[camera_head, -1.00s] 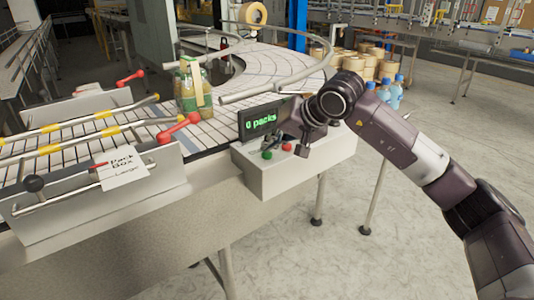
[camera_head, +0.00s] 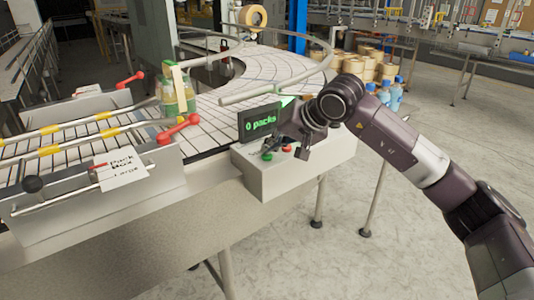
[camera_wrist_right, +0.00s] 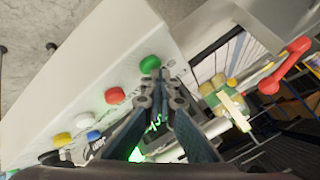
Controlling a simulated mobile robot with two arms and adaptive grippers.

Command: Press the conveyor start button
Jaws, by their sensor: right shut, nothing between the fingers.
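The green button (camera_head: 267,157) is on the sloped top of the grey control box (camera_head: 300,180), in front of a display (camera_head: 260,122) reading "0 packs". A red button (camera_head: 288,149) sits to its right. My right gripper (camera_head: 269,148) is shut and empty, with its fingertips right at the green button and partly covering it. In the right wrist view, the fingertips (camera_wrist_right: 160,75) are beside the green button (camera_wrist_right: 150,64); I cannot tell whether they touch it. My left gripper is out of view.
In the right wrist view, red (camera_wrist_right: 115,95), yellow (camera_wrist_right: 62,139) and blue (camera_wrist_right: 93,135) buttons line the box. Red-handled guide rails (camera_head: 178,130) stand at left.

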